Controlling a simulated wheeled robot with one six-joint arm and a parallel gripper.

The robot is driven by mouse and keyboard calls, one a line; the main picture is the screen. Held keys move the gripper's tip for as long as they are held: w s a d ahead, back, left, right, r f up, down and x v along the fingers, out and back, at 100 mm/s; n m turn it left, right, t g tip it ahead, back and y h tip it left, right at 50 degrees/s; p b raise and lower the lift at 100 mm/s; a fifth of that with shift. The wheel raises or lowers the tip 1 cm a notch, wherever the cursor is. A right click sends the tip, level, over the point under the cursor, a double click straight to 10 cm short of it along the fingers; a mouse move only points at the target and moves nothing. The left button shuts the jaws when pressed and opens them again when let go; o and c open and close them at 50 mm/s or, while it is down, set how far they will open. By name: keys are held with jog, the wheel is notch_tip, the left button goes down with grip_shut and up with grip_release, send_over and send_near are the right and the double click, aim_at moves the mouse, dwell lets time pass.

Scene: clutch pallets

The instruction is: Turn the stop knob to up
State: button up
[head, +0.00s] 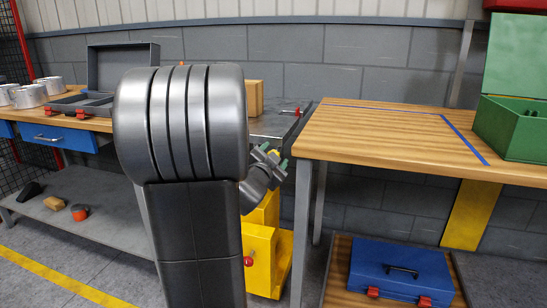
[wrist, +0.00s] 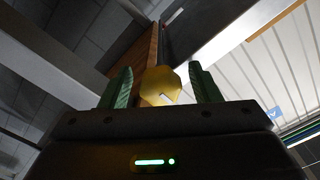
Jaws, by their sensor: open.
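The stop knob (wrist: 161,86) shows in the wrist view as a yellow, many-sided knob with a short white mark pointing to the lower right of the picture. My gripper (wrist: 156,74) is open, with one green finger on each side of the knob and a visible gap at both sides. I cannot tell how deep the knob sits between the fingers. In the head view my gripper (head: 269,160) is right of my arm, with a bit of yellow at its fingers. My arm hides much of the station there, and the knob's mark cannot be read.
A yellow machine (head: 259,250) with a red ball handle stands below my gripper. A wooden table (head: 385,125) is close on the right, with a green box (head: 510,128) on it. A blue toolbox (head: 397,270) lies below. A grey case (head: 105,75) stands at left.

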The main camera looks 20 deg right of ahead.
jog(key=p+v, duration=0.3)
jog(key=v, duration=1)
jog(key=shift+s+a, duration=0.25)
jog(key=shift+s, duration=0.1)
jog(key=b+x, duration=0.3)
jog(key=x, duration=1.1)
jog(key=shift+s, duration=0.1)
